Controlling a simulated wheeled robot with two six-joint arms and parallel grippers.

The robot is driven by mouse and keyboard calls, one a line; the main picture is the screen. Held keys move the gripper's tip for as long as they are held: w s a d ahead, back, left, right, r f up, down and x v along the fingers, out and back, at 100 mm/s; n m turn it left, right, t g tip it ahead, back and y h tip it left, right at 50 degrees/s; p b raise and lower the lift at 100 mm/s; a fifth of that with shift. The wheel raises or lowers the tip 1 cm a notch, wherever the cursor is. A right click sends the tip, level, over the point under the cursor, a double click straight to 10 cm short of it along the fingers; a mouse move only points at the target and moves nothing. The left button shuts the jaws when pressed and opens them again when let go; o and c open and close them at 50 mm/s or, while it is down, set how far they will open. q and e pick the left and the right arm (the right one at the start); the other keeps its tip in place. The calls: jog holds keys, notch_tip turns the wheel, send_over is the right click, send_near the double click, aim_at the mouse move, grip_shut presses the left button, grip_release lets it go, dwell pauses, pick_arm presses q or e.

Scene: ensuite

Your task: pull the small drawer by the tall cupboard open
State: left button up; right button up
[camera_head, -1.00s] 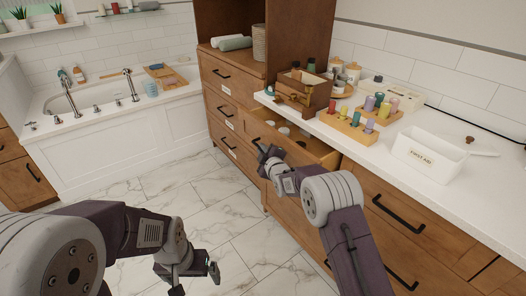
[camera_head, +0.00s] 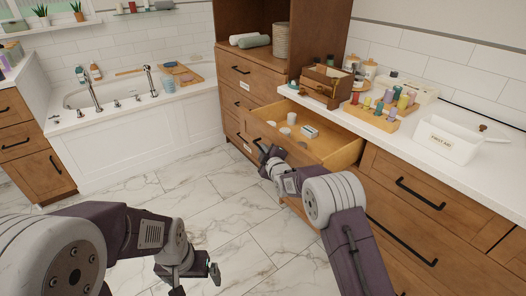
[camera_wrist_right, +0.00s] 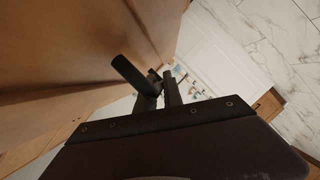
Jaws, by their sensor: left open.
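The small wooden drawer (camera_head: 256,126) beside the tall cupboard (camera_head: 318,30) is pulled well out in the head view. White cups and a small box (camera_head: 309,131) show inside. My right gripper (camera_head: 266,153) is at the drawer's front. In the right wrist view, its dark fingers (camera_wrist_right: 152,82) stand on either side of a dark piece of the handle (camera_wrist_right: 154,74), close against the wooden front; the contact is partly hidden. My left gripper (camera_head: 197,281) is open and empty over the floor, low in the head view, away from the drawer.
The counter (camera_head: 385,122) above the drawer holds a wooden box (camera_head: 327,86), a rack of coloured bottles and a white bin (camera_head: 447,140). More closed drawers (camera_head: 430,205) lie to the right. A bathtub (camera_head: 120,92) stands back left. The marble floor (camera_head: 225,200) is clear.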

jog(key=o, duration=0.4)
jog(key=shift+c, duration=0.2)
jog(key=p+v, duration=0.2)
jog(key=v, duration=0.7)
